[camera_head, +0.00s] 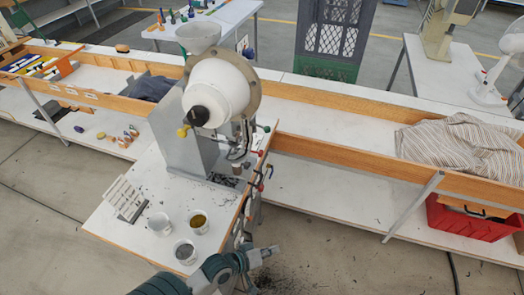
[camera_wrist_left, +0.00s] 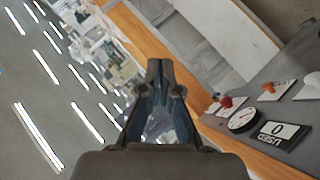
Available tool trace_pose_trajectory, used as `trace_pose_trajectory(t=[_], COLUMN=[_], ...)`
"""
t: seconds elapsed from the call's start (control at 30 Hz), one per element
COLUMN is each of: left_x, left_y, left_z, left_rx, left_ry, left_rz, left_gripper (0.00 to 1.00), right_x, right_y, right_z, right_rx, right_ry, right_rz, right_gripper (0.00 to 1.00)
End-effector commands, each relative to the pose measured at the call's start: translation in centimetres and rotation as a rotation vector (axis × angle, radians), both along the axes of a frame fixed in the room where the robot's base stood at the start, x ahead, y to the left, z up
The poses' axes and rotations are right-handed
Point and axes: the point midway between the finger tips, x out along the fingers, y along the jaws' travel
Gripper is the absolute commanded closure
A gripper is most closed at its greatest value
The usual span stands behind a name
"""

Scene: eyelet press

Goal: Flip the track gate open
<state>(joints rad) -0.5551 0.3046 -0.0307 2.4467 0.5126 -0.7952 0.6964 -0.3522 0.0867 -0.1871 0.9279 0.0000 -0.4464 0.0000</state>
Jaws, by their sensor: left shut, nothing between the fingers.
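The eyelet press (camera_head: 183,150) stands on a small white table, with a big white rounded housing (camera_head: 218,88) on top. Metal track parts (camera_head: 237,153) show below the housing at its right side. They are small, and I cannot tell which piece is the track gate or how it stands. My left gripper (camera_head: 270,251) is shut and empty, low in the head view, beyond the table's front right corner and apart from the press. In the left wrist view its fingers (camera_wrist_left: 160,75) point away from the camera. My right gripper is not in view.
Cups (camera_head: 160,223) and a pale rack (camera_head: 125,197) stand on the press table. A panel with a dial (camera_wrist_left: 243,119), a counter (camera_wrist_left: 285,133) and a red knob (camera_wrist_left: 227,101) shows in the wrist view. A long bench (camera_head: 330,180) with striped cloth (camera_head: 465,142) runs behind.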

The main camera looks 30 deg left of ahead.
Motion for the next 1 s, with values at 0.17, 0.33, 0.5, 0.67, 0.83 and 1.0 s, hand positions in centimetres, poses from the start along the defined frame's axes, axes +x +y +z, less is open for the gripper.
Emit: trace_pose_trajectory(t=[0.17, 0.33, 0.5, 0.67, 0.83, 1.0], left_x=[3.4, 4.9, 5.1, 5.0, 4.9, 4.9], left_y=[2.2, 7.0, 11.8, 14.1, 14.7, 14.9], left_z=[8.2, 15.7, 20.3, 22.0, 22.3, 22.2], left_rx=[-0.597, -1.184, -1.614, -1.811, -1.854, -1.852], left_ry=[-0.144, -0.234, -0.290, -0.315, -0.322, -0.322], left_rz=[0.171, 0.269, 0.299, 0.299, 0.298, 0.299], left_gripper=[1.00, 1.00, 1.00, 1.00, 1.00, 1.00], right_x=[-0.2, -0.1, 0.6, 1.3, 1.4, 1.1], right_y=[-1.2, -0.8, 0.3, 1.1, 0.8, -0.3], right_z=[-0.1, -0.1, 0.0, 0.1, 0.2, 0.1], right_rx=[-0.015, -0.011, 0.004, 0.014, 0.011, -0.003], right_ry=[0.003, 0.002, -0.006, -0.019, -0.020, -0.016], right_rz=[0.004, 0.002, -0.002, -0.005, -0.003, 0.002], right_gripper=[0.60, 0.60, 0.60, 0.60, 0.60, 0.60])
